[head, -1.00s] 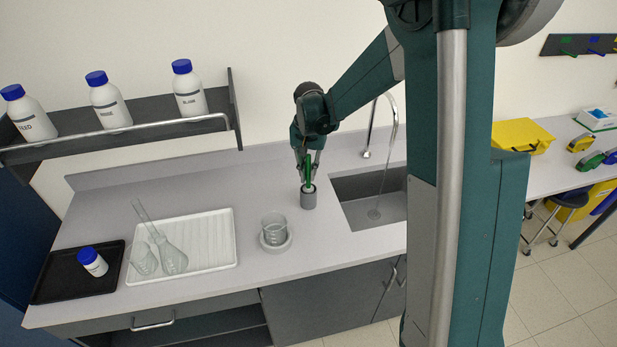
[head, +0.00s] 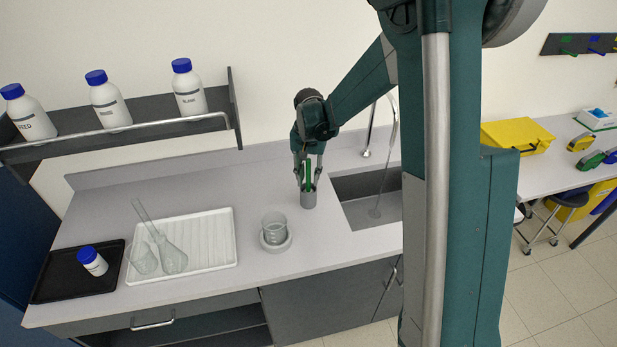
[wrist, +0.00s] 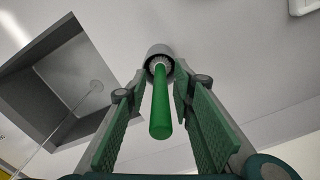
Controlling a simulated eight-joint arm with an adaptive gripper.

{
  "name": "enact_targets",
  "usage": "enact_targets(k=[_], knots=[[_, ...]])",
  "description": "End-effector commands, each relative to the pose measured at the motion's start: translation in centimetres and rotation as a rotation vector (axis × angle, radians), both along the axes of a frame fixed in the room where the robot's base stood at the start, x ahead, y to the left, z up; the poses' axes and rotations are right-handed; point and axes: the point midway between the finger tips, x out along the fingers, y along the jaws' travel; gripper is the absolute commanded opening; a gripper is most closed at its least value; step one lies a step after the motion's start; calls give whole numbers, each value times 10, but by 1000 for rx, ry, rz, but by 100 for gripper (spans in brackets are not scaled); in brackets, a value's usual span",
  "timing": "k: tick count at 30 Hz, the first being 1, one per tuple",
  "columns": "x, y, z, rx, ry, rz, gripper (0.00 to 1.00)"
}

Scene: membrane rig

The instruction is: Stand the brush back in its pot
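The sink (head: 348,187) with its tap (head: 368,135) is just right of the pot. A white tray (head: 215,232) with glassware and a black tray (head: 50,283) lie further left.

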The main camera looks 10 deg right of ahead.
Motion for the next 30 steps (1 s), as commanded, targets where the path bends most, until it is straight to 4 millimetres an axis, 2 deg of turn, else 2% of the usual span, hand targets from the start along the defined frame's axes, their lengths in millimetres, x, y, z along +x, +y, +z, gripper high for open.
enact_targets(k=[8,14,20,30], knots=[[0,0,2,0,0,0,25],[0,0,12,0,0,0,25],[0,0,35,0,0,0,25],[0,0,88,0,0,0,25]])
